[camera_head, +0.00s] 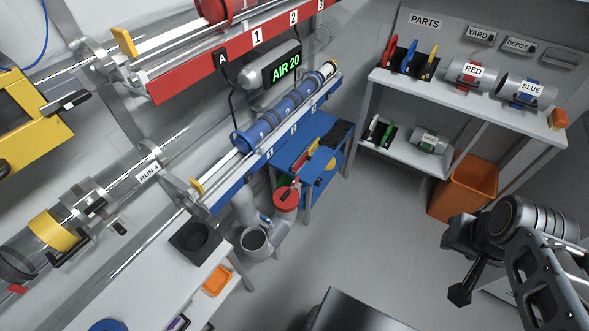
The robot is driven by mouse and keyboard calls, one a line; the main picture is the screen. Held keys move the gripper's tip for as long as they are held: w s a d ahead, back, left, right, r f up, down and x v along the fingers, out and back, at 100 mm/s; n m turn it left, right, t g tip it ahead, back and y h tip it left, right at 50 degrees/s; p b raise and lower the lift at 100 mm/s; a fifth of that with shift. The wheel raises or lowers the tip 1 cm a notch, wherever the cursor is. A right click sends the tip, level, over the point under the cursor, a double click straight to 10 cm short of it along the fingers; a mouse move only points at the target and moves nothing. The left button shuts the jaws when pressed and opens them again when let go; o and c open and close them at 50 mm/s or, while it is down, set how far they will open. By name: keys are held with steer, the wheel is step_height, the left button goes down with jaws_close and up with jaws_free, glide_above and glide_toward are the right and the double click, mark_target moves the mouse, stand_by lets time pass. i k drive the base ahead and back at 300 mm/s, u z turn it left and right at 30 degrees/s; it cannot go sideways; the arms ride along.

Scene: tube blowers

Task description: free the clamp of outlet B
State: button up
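No label reading B shows, so I cannot tell which fitting is outlet B or whether its clamp is in view. A clear tube (135,168) labelled RUN 4 runs along the left wall, with a grey band with black handles (88,200) around it and a yellow ring (54,231) further down. The blue rail (228,192) carries a blue cylinder (262,133) and has a yellow lever (197,186) at its near end. My gripper (461,291) hangs at the lower right, in the air over the floor, far from these. Its finger gap is not visible, and I see nothing held.
A red rail (200,75) with an A tag (222,58) is above the AIR 20 display (285,67). A PARTS shelf (460,97), an orange bin (464,188) and a blue table (313,130) stand further back. A white bench (150,262) is at lower left.

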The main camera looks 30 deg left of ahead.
mark_target(296, 183)
steer(key=u, duration=0.6)
steer(key=i, duration=0.85)
steer(key=u, duration=1.15)
steer(key=i, duration=0.35)
steer(key=u, duration=0.25)
